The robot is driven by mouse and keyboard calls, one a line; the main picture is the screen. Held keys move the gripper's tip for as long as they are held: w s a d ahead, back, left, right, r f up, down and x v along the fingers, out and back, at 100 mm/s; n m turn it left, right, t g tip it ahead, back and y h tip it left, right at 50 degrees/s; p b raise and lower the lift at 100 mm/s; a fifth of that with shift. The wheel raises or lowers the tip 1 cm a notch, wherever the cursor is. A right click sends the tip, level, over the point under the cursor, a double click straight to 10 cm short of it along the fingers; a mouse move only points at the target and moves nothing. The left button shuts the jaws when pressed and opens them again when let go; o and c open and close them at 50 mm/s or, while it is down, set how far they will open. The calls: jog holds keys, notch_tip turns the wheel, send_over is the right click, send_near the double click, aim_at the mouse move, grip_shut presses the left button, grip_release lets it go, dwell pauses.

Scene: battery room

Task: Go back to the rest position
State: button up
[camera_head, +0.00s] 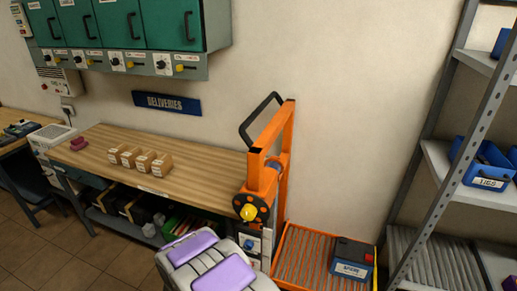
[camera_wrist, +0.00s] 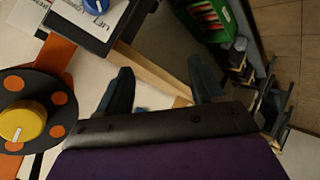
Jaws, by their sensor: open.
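My gripper (camera_wrist: 162,85) shows in the wrist view as two dark fingers spread apart, with nothing held between them. My grey and purple arm fills the bottom middle of the head view; the gripper itself cannot be made out there. An orange lift frame (camera_head: 281,160) with a black handle stands right of the arm. Its round dial with a yellow knob (camera_head: 249,212) is just above the arm. The yellow knob also shows at the left of the wrist view (camera_wrist: 22,121), beside the fingers and apart from them.
A wooden workbench (camera_head: 190,178) with several small brown boxes (camera_head: 140,159) runs along the wall. An orange ribbed tray (camera_head: 300,262) with a blue and black battery (camera_head: 351,262) lies right. Metal shelving (camera_head: 440,150) holds a blue bin (camera_head: 485,168). Green cabinets (camera_head: 130,22) hang above.

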jog(key=s+d+r+m+g+y, duration=0.25)
jog(key=s+d+r, duration=0.2)
jog(key=r, duration=0.45)
jog(key=s+d+r+m+g+y, duration=0.1)
jog(key=s+d+r+g+y, duration=0.25)
jog(key=r, duration=0.65)
jog(key=s+d+r+m+g+h, duration=0.1)
jog(key=s+d+r+g, duration=0.1)
jog(key=s+d, duration=0.5)
jog(key=s+d+r+m+g+h, duration=0.2)
jog(key=s+d+r, duration=0.2)
jog(key=s+d, duration=0.4)
jog(key=s+d+r+m+g+h, duration=0.2)
jog(key=s+d, duration=0.6)
jog(key=s, duration=1)
jog(key=shift+r, duration=0.45)
jog(key=shift+o, duration=0.2)
